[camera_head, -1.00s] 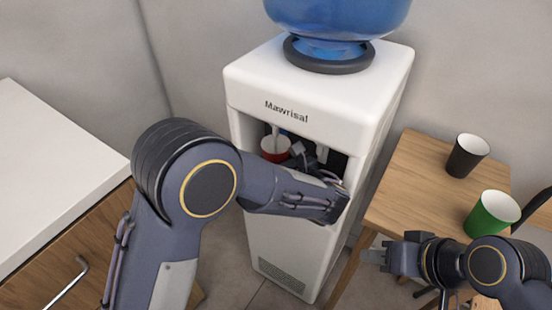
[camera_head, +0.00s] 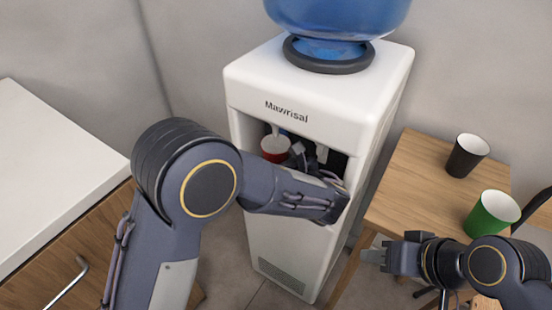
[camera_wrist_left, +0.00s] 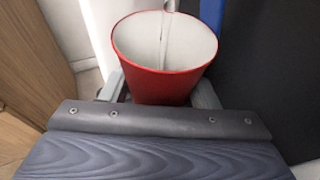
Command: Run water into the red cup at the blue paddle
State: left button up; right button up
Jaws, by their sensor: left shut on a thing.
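The red cup (camera_head: 273,149) is in the dispensing recess of the white water dispenser (camera_head: 270,190), below a spout. In the left wrist view the red cup (camera_wrist_left: 165,84) stands upright with its white inside showing. A clear stream of water (camera_wrist_left: 167,40) runs down into it. My left gripper (camera_wrist_left: 163,92) is shut on the cup, with a finger on each side. A blue strip, seemingly the blue paddle (camera_wrist_left: 212,12), shows just behind the cup's rim. The water level is hard to tell. My right gripper (camera_head: 375,256) is away from the cup, beside the wooden table; its jaw gap is unclear.
The wooden table (camera_head: 410,190) at the right bears a black cup (camera_head: 467,156) and a green cup (camera_head: 491,213), close to my right arm. A white-topped counter (camera_head: 50,150) stands at the left. A blue bottle (camera_head: 338,15) sits on the dispenser.

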dwell(0.5)
pick_arm(q)
jog(key=shift+s+a, duration=0.75)
jog(key=shift+s, duration=0.25)
jog(key=shift+s+a, duration=0.75)
jog(key=shift+s, duration=0.25)
jog(key=shift+s, duration=0.1)
jog(key=s+a, duration=0.5)
jog(key=s, duration=0.3)
jog(key=shift+a+b, duration=0.4)
jog(key=shift+b, duration=0.05)
jog(key=shift+w, duration=0.1)
dwell(0.6)
